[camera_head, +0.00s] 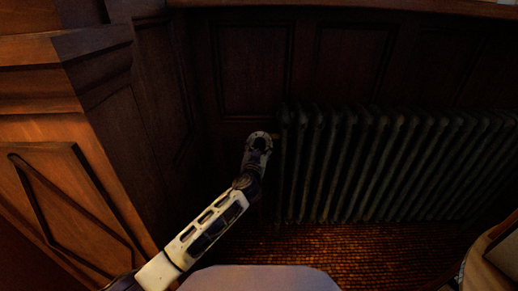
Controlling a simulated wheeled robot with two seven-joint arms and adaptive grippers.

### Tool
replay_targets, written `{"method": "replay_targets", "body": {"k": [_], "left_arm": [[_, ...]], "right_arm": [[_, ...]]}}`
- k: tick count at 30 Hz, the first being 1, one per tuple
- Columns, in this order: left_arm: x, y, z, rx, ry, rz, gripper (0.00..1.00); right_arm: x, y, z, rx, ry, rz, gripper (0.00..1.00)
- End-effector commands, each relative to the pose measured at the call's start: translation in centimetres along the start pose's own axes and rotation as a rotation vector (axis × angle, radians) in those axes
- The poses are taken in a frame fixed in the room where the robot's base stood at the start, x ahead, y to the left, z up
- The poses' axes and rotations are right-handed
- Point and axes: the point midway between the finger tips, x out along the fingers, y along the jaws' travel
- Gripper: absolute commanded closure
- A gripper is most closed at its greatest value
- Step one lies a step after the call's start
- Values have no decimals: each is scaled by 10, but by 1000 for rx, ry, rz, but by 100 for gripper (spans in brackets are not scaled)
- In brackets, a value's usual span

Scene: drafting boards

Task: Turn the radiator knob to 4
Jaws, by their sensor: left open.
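The dark ribbed radiator (365,165) stands against the wood-panelled wall, from the middle of the view to the right edge. My left arm reaches up from the bottom left, and its gripper (259,140) is open just left of the radiator's left end, near its upper part. A small brownish piece (275,136) shows between the gripper and the radiator. The knob cannot be made out; the gripper covers that spot or it is too dark. No number or mark can be read. My right gripper is not in view.
A wood-panelled corner (85,130) juts out on the left. Dark panelling (255,70) rises behind the radiator. A brown woven floor (330,250) lies clear in front of it. A pale and brown object (495,255) is cut off at the bottom right.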

Motion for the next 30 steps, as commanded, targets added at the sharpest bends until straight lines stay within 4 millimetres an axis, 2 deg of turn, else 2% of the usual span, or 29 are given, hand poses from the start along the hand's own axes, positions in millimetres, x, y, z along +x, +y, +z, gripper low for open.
{"method": "replay_targets", "body": {"k": [6, 17, 30], "left_arm": [[0, 0, 0, -1, 0, 0, 34], [0, 0, 0, -1, 0, 0, 80], [0, 0, -1, 47, -9, 1, 80]], "right_arm": [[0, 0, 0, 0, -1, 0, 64], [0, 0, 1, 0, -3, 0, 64], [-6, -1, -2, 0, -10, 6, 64]]}}
